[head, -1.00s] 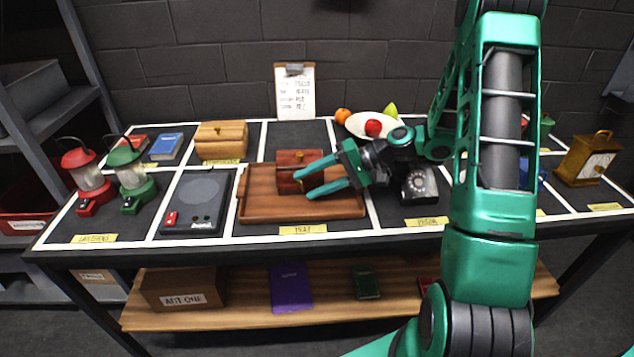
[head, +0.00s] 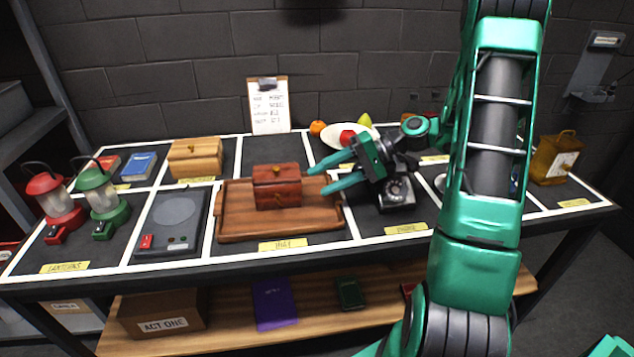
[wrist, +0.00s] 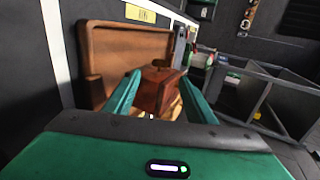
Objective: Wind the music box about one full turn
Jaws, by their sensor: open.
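A small reddish-brown wooden box (head: 265,196), which I take for the music box, sits upright on the wooden tray (head: 232,228). Small brass-coloured parts show on its top and front; I cannot tell which is a winding key. My gripper (head: 317,180) is open and empty, just right of the box, with its fingers pointing left at it. In the wrist view the box (wrist: 152,92) appears between the two spread fingertips (wrist: 160,76), seemingly beyond them. I see no contact.
A black telephone (head: 397,192) stands close to the right, under my wrist. A fruit plate (head: 333,140) is behind. A light wooden box (head: 194,163), a grey panel with a red switch (head: 172,225) and lanterns (head: 103,203) stand left. A clipboard (head: 269,107) leans at the back.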

